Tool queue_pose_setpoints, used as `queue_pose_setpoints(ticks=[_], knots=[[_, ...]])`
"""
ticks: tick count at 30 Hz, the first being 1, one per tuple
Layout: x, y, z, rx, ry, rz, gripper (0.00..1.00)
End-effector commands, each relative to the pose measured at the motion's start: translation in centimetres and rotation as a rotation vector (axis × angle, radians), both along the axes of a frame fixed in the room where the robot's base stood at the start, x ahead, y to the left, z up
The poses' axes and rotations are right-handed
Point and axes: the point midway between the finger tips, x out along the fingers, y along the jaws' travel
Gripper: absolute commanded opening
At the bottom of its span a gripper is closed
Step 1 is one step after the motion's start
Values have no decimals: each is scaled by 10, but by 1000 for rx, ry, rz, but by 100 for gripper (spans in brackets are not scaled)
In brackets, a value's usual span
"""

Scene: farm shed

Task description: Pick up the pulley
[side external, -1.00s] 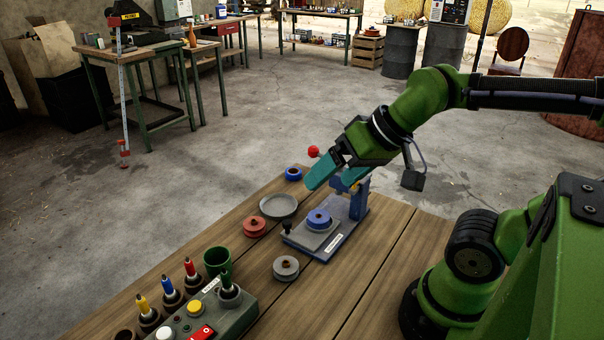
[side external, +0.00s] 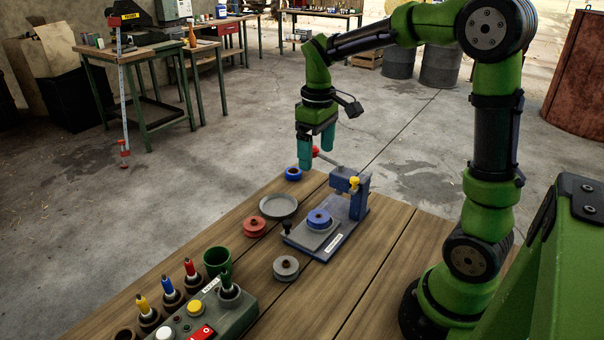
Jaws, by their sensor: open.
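Several small round pulley-like pieces are on the wooden table. A blue one (side external: 293,173) lies at the far edge, a red one (side external: 254,227) lies left of the fixture, and a grey one (side external: 286,268) lies in front of it. Another blue one (side external: 318,218) sits on the plate of the blue-grey fixture (side external: 331,243). I cannot tell which is the task's pulley. My gripper (side external: 316,165) points down with its teal fingers apart and empty. In the picture it appears just above and right of the far blue piece, behind the fixture; its height is hard to judge.
A shallow grey dish (side external: 278,206) lies between the blue and red pieces. A green cup (side external: 217,262) and a control box (side external: 222,310) stand at the front left.

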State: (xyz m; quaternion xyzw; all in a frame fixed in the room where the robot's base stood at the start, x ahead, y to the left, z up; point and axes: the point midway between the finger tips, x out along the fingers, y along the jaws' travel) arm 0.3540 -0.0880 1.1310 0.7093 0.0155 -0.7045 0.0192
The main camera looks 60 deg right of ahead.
Motion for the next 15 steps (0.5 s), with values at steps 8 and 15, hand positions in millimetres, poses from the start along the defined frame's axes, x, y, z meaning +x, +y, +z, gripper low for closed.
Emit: queue_pose_setpoints(ticks=[8,15], knots=[[-4,2,-40,6,15,30,88],[-4,2,-91,7,14,28,88]])
